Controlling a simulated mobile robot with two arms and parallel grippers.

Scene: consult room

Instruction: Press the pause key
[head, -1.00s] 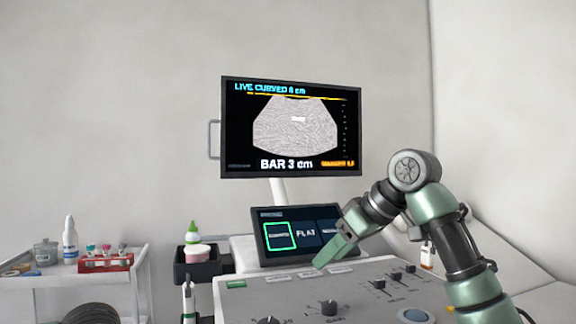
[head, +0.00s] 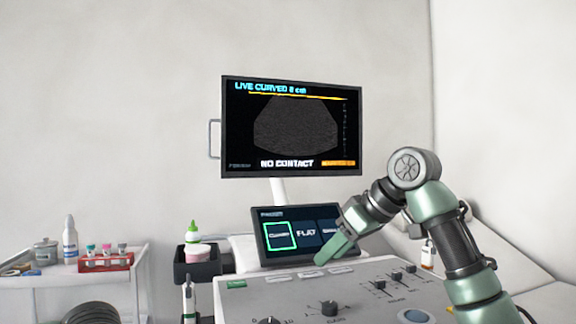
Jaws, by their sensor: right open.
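The ultrasound console (head: 360,300) fills the lower middle of the head view. Along its back edge lie a green key (head: 237,284) and a row of pale keys, among them one at the left of the row (head: 277,279). Their labels are too small to read, so I cannot tell which is the pause key. My right gripper (head: 322,260) points down and left, its tip just above the pale keys at the right of the row. I cannot tell whether it touches one. It is open and holds nothing that I can see. My left gripper is not in view.
The monitor (head: 291,128) reads "LIVE CURVED" and "NO CONTACT". A small touch panel (head: 297,252) stands close behind the keys. Knobs (head: 329,307) and sliders rise from the console. A black holder (head: 197,264) and a white cart (head: 120,292) stand left.

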